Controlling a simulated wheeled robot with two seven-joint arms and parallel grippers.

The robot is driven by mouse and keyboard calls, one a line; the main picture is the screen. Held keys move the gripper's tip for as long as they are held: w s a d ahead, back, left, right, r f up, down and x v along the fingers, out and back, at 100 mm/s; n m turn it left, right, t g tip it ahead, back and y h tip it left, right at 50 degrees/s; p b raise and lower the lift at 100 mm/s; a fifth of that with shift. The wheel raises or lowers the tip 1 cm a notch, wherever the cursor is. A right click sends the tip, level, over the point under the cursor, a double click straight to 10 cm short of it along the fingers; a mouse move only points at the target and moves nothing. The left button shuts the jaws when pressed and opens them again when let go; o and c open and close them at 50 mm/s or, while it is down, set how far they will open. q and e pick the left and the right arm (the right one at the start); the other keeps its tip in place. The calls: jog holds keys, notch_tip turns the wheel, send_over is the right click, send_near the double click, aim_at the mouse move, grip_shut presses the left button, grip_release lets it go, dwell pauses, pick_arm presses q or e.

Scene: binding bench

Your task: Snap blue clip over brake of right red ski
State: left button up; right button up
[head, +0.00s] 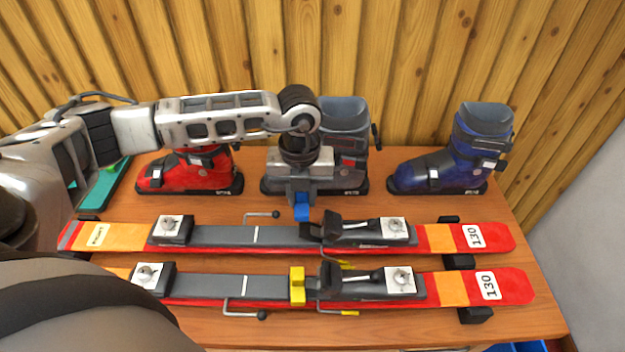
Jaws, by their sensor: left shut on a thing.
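My left gripper (302,196) reaches in from the left and points down, shut on a small blue clip (302,211). The clip is at the back edge of the far red ski (435,238), just left of its dark binding part; I cannot tell whether they touch. The far ski has a small label (97,235) at its left end, too small to read surely. A thin metal brake arm (262,215) sticks out behind it. The near red ski (450,289) lies parallel in front, with a yellow clip (297,285) across its middle. My right gripper is not in view.
A red boot (190,172), a grey boot (345,120) partly behind my arm, and a blue boot (450,160) stand along the back. A green item (98,190) lies at the left. Black supports (475,315) hold the skis above the wooden bench (530,325). A plank wall rises behind.

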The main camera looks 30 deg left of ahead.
aim_at(300, 202)
pick_arm(q)
jog(key=shift+s+f+b, duration=0.3)
jog(key=shift+f, duration=0.05)
jog(key=shift+s+f, duration=0.1)
jog(key=shift+f, duration=0.2)
jog(key=shift+f+b, duration=0.4)
jog(key=shift+b, duration=0.1)
jog(key=shift+f+b, duration=0.65)
jog(key=shift+f, duration=0.25)
notch_tip(300, 202, down, 2)
jog(key=shift+f+b, duration=0.15)
jog(key=shift+b, duration=0.7)
jog(key=shift+f, duration=0.3)
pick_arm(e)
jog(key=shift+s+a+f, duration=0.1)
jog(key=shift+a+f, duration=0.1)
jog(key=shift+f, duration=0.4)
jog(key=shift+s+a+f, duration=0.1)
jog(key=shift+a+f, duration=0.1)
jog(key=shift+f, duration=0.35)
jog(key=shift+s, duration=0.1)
